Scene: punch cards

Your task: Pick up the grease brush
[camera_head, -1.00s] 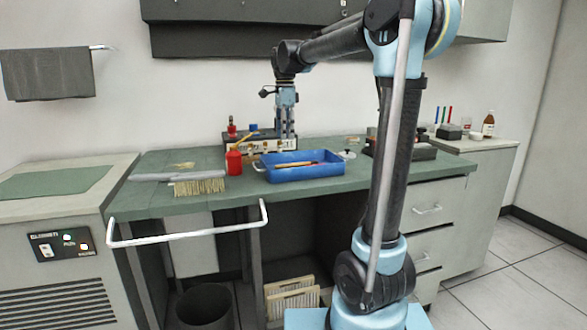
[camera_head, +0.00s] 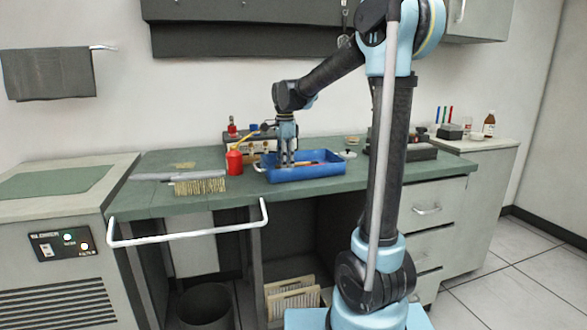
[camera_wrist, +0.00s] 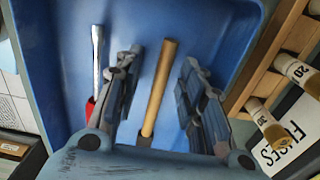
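The grease brush appears to be the light wooden handle (camera_wrist: 160,88) lying in the blue tray (camera_head: 318,176); its lower end runs into a dark part in the wrist view, partly hidden by my gripper. My gripper (camera_wrist: 162,64) is open, pointing down into the tray, with one finger on each side of the handle and a gap on both sides. In the head view my gripper (camera_head: 285,160) is inside the tray's left half. A screwdriver with a metal shaft (camera_wrist: 97,60) and red grip lies left of my left finger.
A rack of labelled fuses (camera_wrist: 298,75) stands beside the tray. A small white item (camera_head: 347,154) sits right of the tray.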

